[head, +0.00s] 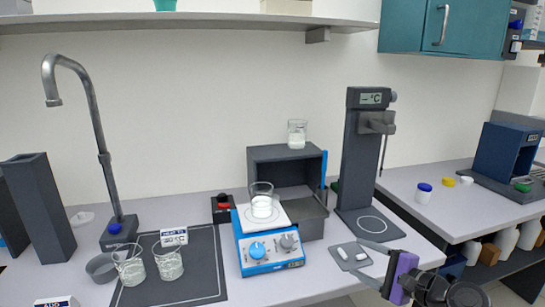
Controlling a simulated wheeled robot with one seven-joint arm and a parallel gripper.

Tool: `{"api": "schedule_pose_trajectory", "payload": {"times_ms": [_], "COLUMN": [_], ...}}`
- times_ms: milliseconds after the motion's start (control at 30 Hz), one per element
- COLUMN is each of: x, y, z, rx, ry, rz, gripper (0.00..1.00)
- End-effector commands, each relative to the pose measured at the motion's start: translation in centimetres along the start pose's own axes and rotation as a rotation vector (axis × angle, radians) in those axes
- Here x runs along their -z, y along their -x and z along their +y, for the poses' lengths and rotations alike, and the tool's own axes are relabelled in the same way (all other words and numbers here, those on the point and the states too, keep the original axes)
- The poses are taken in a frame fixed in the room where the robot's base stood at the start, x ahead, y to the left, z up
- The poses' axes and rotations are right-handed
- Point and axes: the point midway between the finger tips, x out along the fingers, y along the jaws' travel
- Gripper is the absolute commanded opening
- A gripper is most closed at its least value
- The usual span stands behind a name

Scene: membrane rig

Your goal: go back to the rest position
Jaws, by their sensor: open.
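My gripper (362,262) is at the lower right of the head view, with a purple body and curved grey fingers. It is open with nothing between the fingers. It appears over or in front of the right front edge of the bench (325,275). The small grey tray (351,256) with white pieces lies just to its left in the picture; I cannot tell the gap in depth.
A blue hotplate (270,255) carries a beaker (261,203). Two beakers stand on the dark mat (205,245). A tall instrument (362,160) stands behind my gripper. An open dark box (325,175) has a beaker (297,133) on top. A second bench (440,215) is at right.

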Motion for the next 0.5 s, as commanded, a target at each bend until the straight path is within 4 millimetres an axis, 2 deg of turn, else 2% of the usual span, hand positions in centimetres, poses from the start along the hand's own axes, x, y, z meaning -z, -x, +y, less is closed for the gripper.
{"api": "schedule_pose_trajectory", "payload": {"times_ms": [167, 300, 500], "x": [2.3, 3.4, 2.6], "y": [1.9, 4.6, 10.2], "z": [2.6, 5.7, 10.6], "rx": [0.041, 0.047, 0.011], "ry": [0.22, 0.428, 0.759], "rz": [0.183, 0.342, 0.55], "gripper": [0.63, 0.63, 0.63]}}
